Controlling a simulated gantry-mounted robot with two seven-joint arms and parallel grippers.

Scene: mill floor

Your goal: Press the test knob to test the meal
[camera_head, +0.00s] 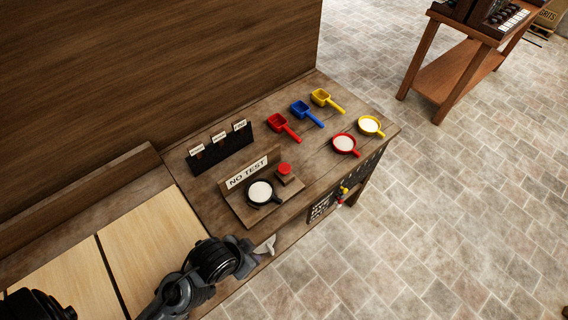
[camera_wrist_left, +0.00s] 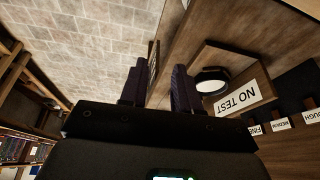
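The red test knob (camera_head: 285,168) sits on a small wooden block on the tester board (camera_head: 238,207). My left gripper (camera_head: 266,245) is at the table's front edge, nearer the camera than the board and apart from the knob. In the left wrist view its two dark fingers (camera_wrist_left: 157,82) stand apart with nothing between them. The pan (camera_wrist_left: 212,80) and sign (camera_wrist_left: 237,99) show there too; I cannot make out the knob. My right gripper is not in view.
Red (camera_head: 283,126), blue (camera_head: 306,113) and yellow (camera_head: 326,100) scoops lie at the back. A red pan (camera_head: 346,145) and a yellow pan (camera_head: 370,126) of meal stand at the right. A dark rack with labels (camera_head: 219,150) stands behind the board.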

